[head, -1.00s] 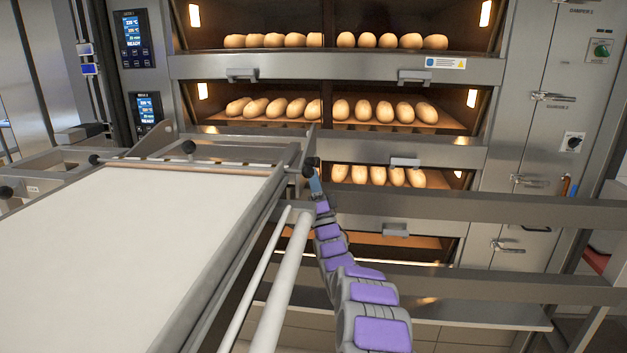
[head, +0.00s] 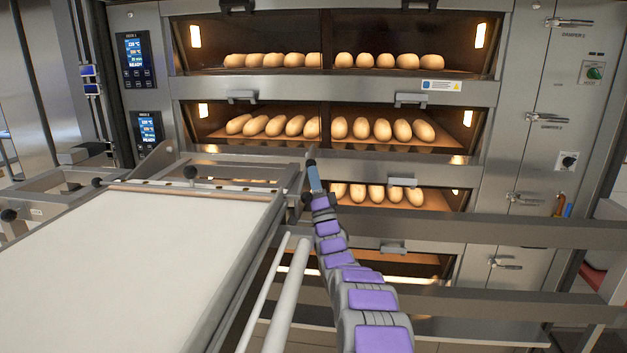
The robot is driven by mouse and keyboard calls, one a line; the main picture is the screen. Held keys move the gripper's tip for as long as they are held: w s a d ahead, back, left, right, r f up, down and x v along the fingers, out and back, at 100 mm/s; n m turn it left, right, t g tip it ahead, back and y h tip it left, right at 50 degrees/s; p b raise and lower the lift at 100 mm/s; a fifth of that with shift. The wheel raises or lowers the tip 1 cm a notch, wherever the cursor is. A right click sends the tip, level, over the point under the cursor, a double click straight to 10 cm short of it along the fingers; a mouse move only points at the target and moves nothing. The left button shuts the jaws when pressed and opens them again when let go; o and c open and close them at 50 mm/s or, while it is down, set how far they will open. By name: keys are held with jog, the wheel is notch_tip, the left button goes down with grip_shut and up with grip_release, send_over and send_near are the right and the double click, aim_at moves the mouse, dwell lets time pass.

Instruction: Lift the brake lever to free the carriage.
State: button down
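The carriage (head: 262,240), with a pale flat loading bed, fills the left foreground in the head view. My arm reaches forward along its right side. My gripper (head: 312,165), a small dark tip beyond a blue section, is at the carriage's far right corner. It is small, and its fingers cannot be told apart. A dark knob-like part (head: 306,198) sits just left of my wrist at that corner. I cannot tell whether it is the brake lever or whether my gripper touches it. No other part is clearly the brake lever; it may be hidden behind my arm.
Deck ovens with bread loaves (head: 383,130) stand behind the carriage. Grey horizontal rails (head: 500,230) cross to the right of my arm. Pale tubes (head: 290,290) run along the carriage's right side.

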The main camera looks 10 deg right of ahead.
jog(key=shift+s+f, duration=0.1)
dwell(0.3)
jog(key=v, duration=1.7)
jog(key=shift+b, duration=0.3)
jog(key=shift+f+y, duration=0.2)
jog(key=shift+y, duration=0.1)
